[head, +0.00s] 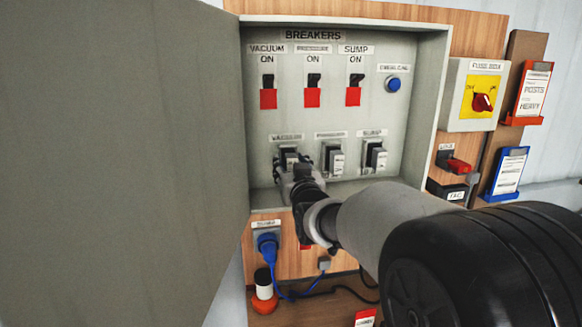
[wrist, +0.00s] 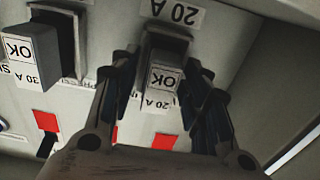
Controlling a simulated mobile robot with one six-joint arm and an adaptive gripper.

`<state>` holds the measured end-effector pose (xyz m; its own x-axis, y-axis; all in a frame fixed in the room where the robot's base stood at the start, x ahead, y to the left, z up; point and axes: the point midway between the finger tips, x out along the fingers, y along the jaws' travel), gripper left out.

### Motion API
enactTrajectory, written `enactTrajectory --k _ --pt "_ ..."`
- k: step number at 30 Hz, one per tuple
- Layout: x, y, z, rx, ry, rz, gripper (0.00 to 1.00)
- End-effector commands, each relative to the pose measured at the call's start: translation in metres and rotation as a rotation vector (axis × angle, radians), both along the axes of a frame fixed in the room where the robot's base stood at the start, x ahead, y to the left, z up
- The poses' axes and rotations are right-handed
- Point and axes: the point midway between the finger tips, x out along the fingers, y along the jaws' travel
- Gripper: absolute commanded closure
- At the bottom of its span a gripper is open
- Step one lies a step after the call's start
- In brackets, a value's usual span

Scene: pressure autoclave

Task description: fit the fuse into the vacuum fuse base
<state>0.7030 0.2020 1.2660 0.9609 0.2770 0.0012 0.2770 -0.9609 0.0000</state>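The vacuum fuse base (head: 290,149) is the leftmost of three bases in the open breaker box, under a small label. In the wrist view, which is upside down, this base (wrist: 167,42) is a dark frame beside a "20 A" label. A grey fuse (wrist: 166,77) marked "OK" stands in it, in line with the frame; how deep it sits I cannot tell. My gripper (head: 291,168) is at this base. In the wrist view my gripper (wrist: 165,78) has one finger on each side of the fuse, with a visible gap at the left finger. The gripper looks open around it.
The pressure base with its fuse (head: 334,160) and the sump base with its fuse (head: 376,157) stand to the right. Three breakers with red parts (head: 312,97) are above. The open box door (head: 120,160) blocks the left. A blue plug (head: 267,246) is below the box.

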Motion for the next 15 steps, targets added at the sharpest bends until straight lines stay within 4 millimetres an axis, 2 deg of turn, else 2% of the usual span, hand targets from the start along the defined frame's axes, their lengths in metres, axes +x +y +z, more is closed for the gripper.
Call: enactTrajectory --k 11,15 --pt "-0.001 0.000 -0.001 0.000 0.001 0.000 0.50" --pt "-0.013 -0.004 0.000 -0.001 0.002 0.000 0.50"
